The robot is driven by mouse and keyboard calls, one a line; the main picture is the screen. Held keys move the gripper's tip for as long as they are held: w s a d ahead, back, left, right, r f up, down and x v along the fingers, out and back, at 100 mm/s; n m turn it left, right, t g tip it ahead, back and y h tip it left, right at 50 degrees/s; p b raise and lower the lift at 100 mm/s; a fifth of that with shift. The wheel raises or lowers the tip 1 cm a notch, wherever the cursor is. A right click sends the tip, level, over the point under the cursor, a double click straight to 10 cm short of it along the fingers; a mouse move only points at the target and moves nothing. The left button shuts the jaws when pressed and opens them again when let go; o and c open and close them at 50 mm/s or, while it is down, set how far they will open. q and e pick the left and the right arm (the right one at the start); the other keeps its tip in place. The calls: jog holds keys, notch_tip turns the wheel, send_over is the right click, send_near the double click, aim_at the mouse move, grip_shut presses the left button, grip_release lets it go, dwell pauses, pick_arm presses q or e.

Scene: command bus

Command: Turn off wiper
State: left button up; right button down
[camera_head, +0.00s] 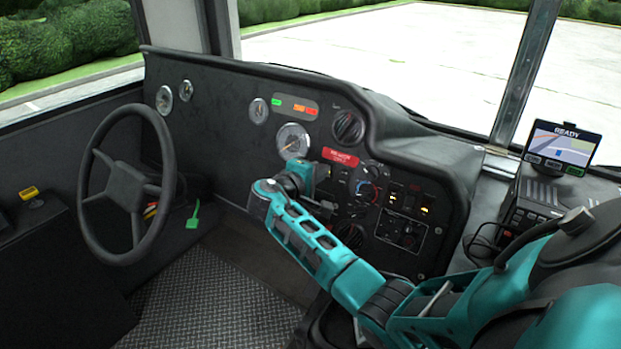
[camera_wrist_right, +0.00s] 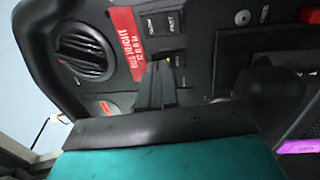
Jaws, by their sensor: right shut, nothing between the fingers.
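My right gripper (camera_head: 318,172) reaches to the dashboard just below the red label. In the right wrist view its dark fingers (camera_wrist_right: 157,85) are shut together with nothing between them. Their tips are close to a dark switch (camera_wrist_right: 165,25) whose small labels appear to read SLOW and FAST. A small yellowish spot shows right by the fingertips. I cannot tell whether the fingers touch the panel or how the switch is set. In the head view the arm and gripper hide much of this area. My left gripper is not in view.
The dashboard carries a red label (camera_head: 341,158), a round vent (camera_head: 348,127), a gauge (camera_head: 293,141) and lit switches (camera_head: 425,203). The steering wheel (camera_head: 126,186) stands at left, with free room before the panel. A display (camera_head: 562,147) stands at right.

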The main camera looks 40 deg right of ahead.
jog(key=shift+w+d, duration=0.1)
jog(key=shift+d, duration=0.1)
jog(key=r+y+p, duration=0.1)
jog(key=p, duration=0.2)
jog(key=shift+d, duration=0.35)
jog(key=shift+d+f+y+p, duration=0.15)
jog(key=shift+f+y+p, duration=0.15)
jog(key=shift+r, duration=0.1)
jog(key=shift+w+d+r+p, duration=0.15)
jog(key=shift+d+r+p, duration=0.1)
jog(key=shift+r+p, duration=0.6)
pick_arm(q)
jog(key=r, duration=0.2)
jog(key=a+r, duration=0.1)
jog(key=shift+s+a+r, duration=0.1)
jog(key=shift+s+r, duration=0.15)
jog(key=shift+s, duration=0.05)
pick_arm(e)
jog(key=shift+f, duration=0.1)
jog(key=shift+a, duration=0.1)
